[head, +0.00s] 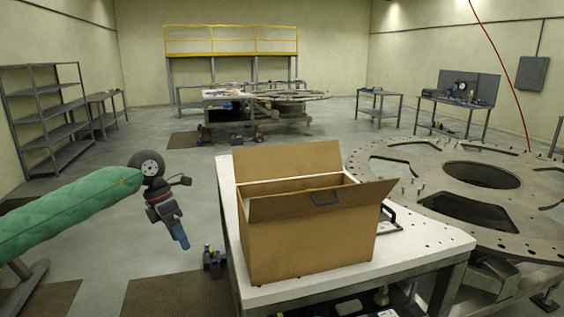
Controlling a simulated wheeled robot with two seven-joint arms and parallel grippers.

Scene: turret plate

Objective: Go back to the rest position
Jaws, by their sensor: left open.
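My left arm comes in from the left in a green quilted sleeve. My left gripper (179,236) hangs downward from its wrist, over the floor to the left of the white table (440,240). It is open, and I see nothing held in it. It is clear of the table and of the cardboard box. My right gripper is not in view.
An open cardboard box (310,235) stands on the white table, flaps up. A large round metal plate (400,165) with cut-outs is at the right. Grey shelves (45,120) stand far left. Open floor lies between them and the table.

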